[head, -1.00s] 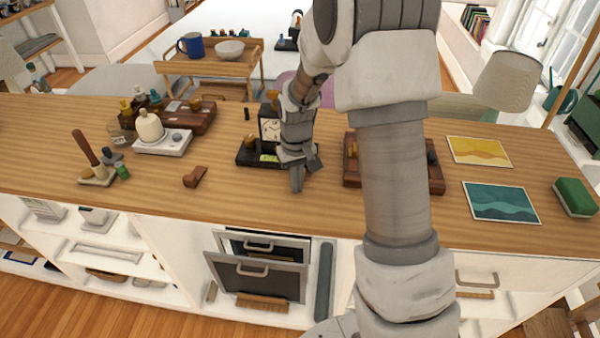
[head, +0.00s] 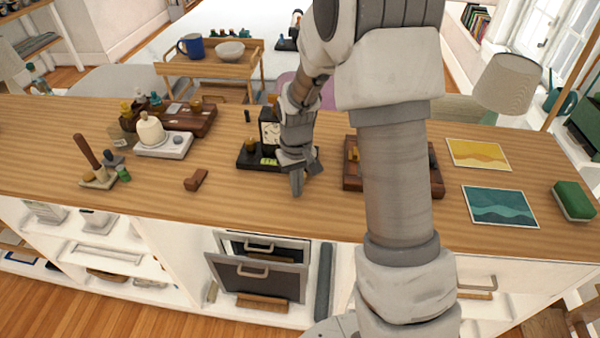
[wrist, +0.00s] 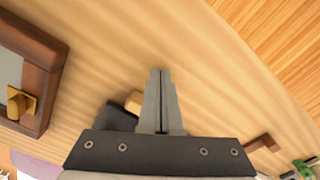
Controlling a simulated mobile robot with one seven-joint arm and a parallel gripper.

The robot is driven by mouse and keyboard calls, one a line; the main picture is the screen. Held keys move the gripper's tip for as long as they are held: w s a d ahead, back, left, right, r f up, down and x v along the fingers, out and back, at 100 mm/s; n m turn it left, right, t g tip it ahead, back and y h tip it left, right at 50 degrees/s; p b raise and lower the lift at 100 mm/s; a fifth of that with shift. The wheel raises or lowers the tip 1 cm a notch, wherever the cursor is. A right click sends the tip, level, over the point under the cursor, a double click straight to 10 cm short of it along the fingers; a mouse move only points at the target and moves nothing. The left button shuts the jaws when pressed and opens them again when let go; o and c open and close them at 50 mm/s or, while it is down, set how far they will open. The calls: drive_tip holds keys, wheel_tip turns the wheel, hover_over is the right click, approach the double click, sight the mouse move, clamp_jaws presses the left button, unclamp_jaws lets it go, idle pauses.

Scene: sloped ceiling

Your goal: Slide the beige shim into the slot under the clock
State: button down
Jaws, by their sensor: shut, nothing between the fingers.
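The clock (head: 269,130) has a dark case and pale face and stands on a black base (head: 247,162) on the wooden counter. My gripper (head: 297,190) points down at the base's right front end and partly hides the clock and base. In the wrist view my gripper (wrist: 161,75) is shut and empty. A small beige piece (wrist: 133,101), seemingly the shim, shows beside the fingers at the edge of the dark base (wrist: 117,118). My fingers partly hide it, and I cannot tell whether they touch it or how far it sits in the slot.
A brown wooden tray (head: 359,186) stands right of the clock, partly behind my arm. A brown wedge (head: 195,180) lies to the left. A white scale-like device (head: 163,145) stands farther left. The counter's front strip is clear.

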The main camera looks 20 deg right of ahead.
drive_tip(key=shift+s+a+r+p, duration=0.2)
drive_tip(key=shift+r+p, duration=0.25)
drive_tip(key=shift+r, duration=0.35)
drive_tip(key=shift+s+a+r+p, duration=0.1)
drive_tip(key=shift+s+r+p, duration=0.3)
drive_tip(key=shift+r, duration=0.35)
drive_tip(key=shift+s+a+r+p, duration=0.1)
drive_tip(key=shift+s+r+p, duration=0.1)
drive_tip(key=shift+r+p, duration=0.45)
drive_tip(key=shift+r, duration=0.2)
drive_tip(key=shift+r, duration=0.25)
drive_tip(key=s+d+r+m+t, duration=0.1)
drive_tip(key=s+r+t, duration=0.4)
drive_tip(key=s+r, duration=1.4)
wheel_tip(320, 180, up, 3)
drive_tip(key=shift+s+f+t, duration=0.1)
drive_tip(key=shift+s+t, duration=0.2)
drive_tip(key=shift+s, duration=0.1)
